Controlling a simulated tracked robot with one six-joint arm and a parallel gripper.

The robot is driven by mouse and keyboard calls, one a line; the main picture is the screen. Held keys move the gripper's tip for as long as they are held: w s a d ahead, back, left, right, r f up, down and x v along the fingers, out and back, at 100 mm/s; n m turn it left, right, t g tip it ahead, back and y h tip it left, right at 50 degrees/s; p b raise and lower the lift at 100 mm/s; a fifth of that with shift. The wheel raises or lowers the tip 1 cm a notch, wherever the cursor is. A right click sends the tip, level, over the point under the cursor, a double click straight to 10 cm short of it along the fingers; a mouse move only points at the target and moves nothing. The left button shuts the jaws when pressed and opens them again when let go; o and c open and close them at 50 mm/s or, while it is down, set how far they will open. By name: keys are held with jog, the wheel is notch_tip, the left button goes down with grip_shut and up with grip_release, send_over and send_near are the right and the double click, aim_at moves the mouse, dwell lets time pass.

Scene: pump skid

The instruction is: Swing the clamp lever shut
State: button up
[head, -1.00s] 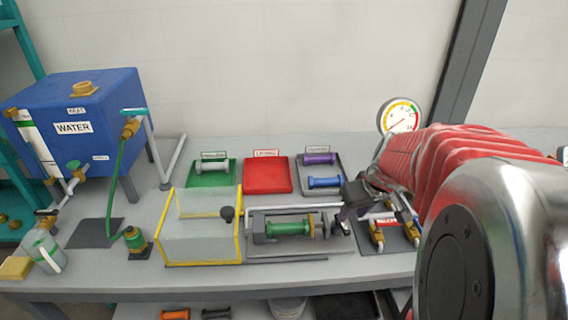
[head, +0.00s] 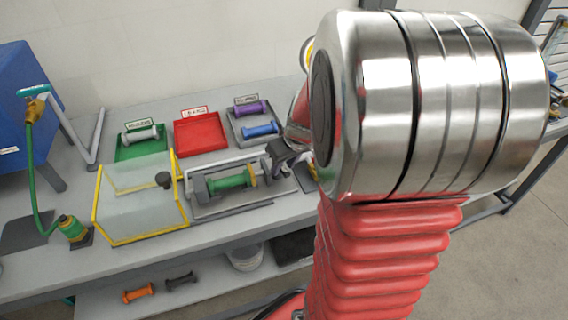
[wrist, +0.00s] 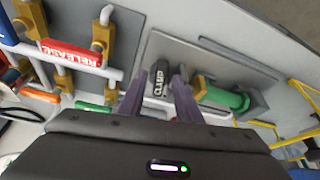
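The clamp lever (wrist: 160,77) has a black grip marked CLAMP. In the wrist view it sits between the two finger tips of my gripper (wrist: 160,88), with gaps visible on both sides. I cannot tell how deep it lies between them. The green cylinder (wrist: 222,96) lies in the grey clamp fixture beside the lever; it also shows in the head view (head: 231,183). In the head view my gripper (head: 285,150) is at the right end of the fixture, partly hidden by my arm, and the lever cannot be made out.
A yellow-edged clear guard (head: 140,205) stands left of the fixture. Behind are green (head: 128,153), red (head: 201,135) and grey (head: 238,132) trays. Brass-fitted pipes with a red RELEASE tag (wrist: 70,53) are close to my gripper. A blue water tank (head: 25,110) stands left.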

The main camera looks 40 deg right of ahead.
grip_shut()
jog(key=shift+a+m, duration=0.15)
jog(key=shift+m, duration=0.15)
jog(key=shift+a+m+h, duration=0.2)
jog(key=shift+m+h, duration=0.1)
jog(key=shift+m, duration=0.2)
jog(key=shift+a+m, duration=0.1)
jog(key=shift+m, duration=0.3)
jog(key=shift+o, duration=0.7)
grip_release()
jog(key=shift+w, duration=0.1)
jog(key=shift+d+n, duration=0.25)
jog(key=shift+n, duration=0.45)
jog(key=shift+d+n, duration=0.15)
jog(key=shift+n, duration=0.35)
